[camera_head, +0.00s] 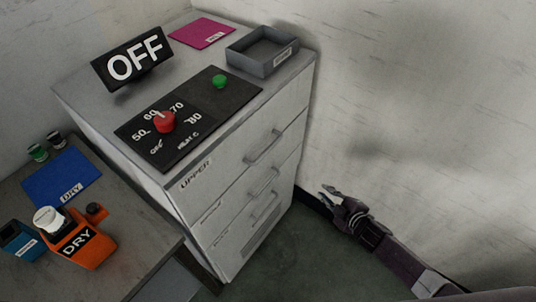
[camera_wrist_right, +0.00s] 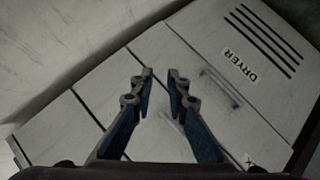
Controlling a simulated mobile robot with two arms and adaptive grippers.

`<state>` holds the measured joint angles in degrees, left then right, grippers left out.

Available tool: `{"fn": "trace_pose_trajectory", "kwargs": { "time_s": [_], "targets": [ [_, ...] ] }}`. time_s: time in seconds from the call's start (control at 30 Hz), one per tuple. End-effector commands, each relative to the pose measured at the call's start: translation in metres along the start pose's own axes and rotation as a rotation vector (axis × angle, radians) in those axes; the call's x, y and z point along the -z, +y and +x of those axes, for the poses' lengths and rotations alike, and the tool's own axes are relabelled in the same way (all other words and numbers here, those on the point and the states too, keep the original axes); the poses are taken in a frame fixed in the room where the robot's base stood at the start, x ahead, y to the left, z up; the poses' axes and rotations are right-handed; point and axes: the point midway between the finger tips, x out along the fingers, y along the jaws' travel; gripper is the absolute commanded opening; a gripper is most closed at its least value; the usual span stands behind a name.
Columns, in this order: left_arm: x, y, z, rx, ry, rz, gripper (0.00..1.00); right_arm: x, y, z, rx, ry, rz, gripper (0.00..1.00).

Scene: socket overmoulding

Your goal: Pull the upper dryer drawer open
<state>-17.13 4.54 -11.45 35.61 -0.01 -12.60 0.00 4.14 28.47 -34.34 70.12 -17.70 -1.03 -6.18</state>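The white dryer cabinet (camera_head: 222,235) stands against the wall. Its upper drawer (camera_head: 225,178), marked UPPER, is flush with the front and has a bar handle (camera_head: 264,150). Two more handles are below it. My right gripper (camera_head: 330,192) is to the right of the cabinet front, apart from the handles. In the right wrist view the gripper (camera_wrist_right: 161,73) has its fingers apart with nothing between them. That view shows the cabinet front (camera_wrist_right: 165,50) tilted, with a DRYER label (camera_wrist_right: 240,65) and a faint handle (camera_wrist_right: 221,88). My left gripper is out of view.
On top are an OFF sign (camera_head: 134,59), a control panel (camera_head: 188,118) with red knob and green button, a pink mat (camera_head: 201,32) and a grey tray (camera_head: 262,52). A side table (camera_head: 140,240) at left holds an orange DRY container (camera_head: 75,240). Floor before the drawers looks clear.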

Motion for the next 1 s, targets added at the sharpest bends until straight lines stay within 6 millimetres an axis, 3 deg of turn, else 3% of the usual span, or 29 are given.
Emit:
{"fn": "trace_pose_trajectory", "kwargs": {
  "time_s": [0.03, 0.1, 0.2, 0.3, 0.4, 0.57, 1.0],
  "targets": [
    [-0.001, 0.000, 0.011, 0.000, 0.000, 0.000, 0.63, 0.034, 0.031, 0.005, -0.034, 0.096, -0.123, 0.14],
    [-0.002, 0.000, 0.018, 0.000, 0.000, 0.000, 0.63, 0.084, 0.062, -0.001, -0.071, 0.221, -0.288, 0.14],
    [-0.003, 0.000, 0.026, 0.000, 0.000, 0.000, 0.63, 0.145, 0.083, -0.020, -0.106, 0.375, -0.493, 0.14],
    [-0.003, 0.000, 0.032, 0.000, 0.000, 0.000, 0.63, 0.187, 0.088, -0.043, -0.128, 0.490, -0.649, 0.14],
    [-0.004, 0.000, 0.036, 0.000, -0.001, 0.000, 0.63, 0.212, 0.086, -0.062, -0.138, 0.564, -0.750, 0.14],
    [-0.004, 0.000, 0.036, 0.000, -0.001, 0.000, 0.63, 0.228, 0.084, -0.073, -0.144, 0.610, -0.810, 0.14],
    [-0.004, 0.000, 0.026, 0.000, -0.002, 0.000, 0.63, 0.262, 0.078, -0.026, -0.145, 0.611, -0.807, 0.14]
  ]
}}
